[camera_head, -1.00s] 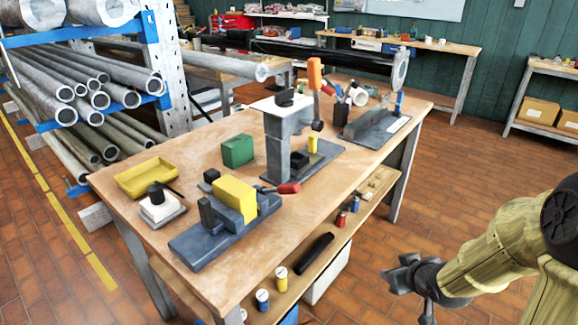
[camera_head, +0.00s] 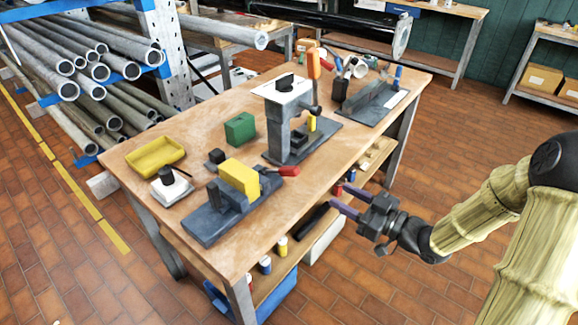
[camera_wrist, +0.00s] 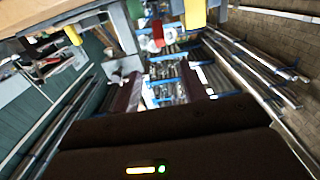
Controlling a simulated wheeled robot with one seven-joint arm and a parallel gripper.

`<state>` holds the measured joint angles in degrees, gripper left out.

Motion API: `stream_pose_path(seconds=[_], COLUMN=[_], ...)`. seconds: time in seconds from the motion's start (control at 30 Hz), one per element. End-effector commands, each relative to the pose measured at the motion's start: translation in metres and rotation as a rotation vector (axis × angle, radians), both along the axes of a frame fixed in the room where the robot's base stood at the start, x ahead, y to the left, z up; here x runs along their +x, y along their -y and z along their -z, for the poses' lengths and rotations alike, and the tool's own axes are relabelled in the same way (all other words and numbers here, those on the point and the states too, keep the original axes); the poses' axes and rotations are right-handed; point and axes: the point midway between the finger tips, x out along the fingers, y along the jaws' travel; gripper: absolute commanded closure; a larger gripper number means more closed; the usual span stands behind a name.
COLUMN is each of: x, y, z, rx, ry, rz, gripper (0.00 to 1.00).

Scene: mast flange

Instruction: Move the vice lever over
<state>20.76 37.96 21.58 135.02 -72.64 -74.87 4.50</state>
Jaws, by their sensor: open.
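The vice (camera_head: 215,217) is a grey-blue base with a yellow block (camera_head: 239,177) standing in it, at the near left end of the bench. Its lever ends in a red handle (camera_head: 289,171) that points right, towards the bench's front edge. In the wrist view a red round end (camera_wrist: 158,34), likely this handle, shows beyond my fingers, beside a yellow block (camera_wrist: 195,14). My gripper (camera_head: 341,199) is open and empty, off the front of the bench, to the right of the handle and apart from it. Its two fingers (camera_wrist: 160,88) frame the wrist view.
The wooden bench (camera_head: 165,210) also carries a grey post fixture (camera_head: 276,125), a green block (camera_head: 240,129) and a yellow tray (camera_head: 155,155). A lower shelf holds small bottles. A pipe rack (camera_head: 130,75) stands behind on the left. The brick floor (camera_head: 400,285) in front is clear.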

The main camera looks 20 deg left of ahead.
Motion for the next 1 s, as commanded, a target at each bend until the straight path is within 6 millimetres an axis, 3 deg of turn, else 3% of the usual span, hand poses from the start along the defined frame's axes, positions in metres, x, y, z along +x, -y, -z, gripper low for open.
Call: stream_pose_path(seconds=[0.27, 1.0], x=[0.01, 0.059], y=[-0.025, -0.144], z=[-0.001, 0.0], rx=[0.0, -0.001], ry=[0.001, 0.0], rz=[-0.003, -0.002], gripper=[0.56, 0.56])
